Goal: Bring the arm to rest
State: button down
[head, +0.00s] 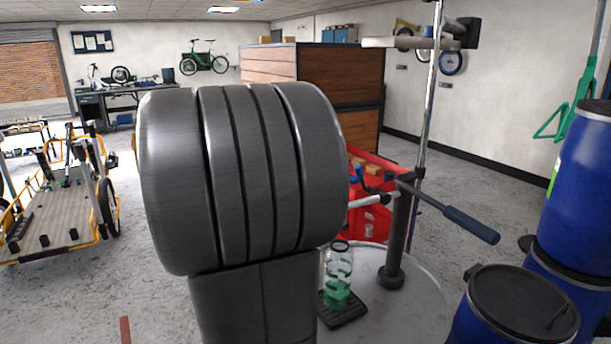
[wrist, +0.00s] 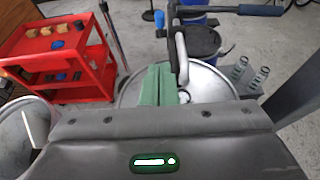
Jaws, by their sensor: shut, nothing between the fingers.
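My gripper (wrist: 159,84) shows in the wrist view, its two green fingers together with nothing between them. It points over the round steel drum top (wrist: 205,82), close to the bent spout of the hand pump (wrist: 181,50); I cannot tell whether they touch. My grey arm fills the middle of the head view and hides the gripper there. In the head view the pump (head: 398,235) stands upright on the drum top (head: 415,300), its dark handle reaching right.
A red cart (wrist: 62,60) with small blocks stands left in the wrist view. Blue drums (head: 580,190) stand at the right in the head view. A cargo bike (head: 60,215) is at the left. Two clear bottles (wrist: 250,73) stand right of the drum top.

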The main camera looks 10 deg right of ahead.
dwell(0.4)
jog(key=p+x, duration=0.1)
jog(key=x, duration=1)
jog(key=shift+p, duration=0.4)
jog(key=shift+r, duration=0.15)
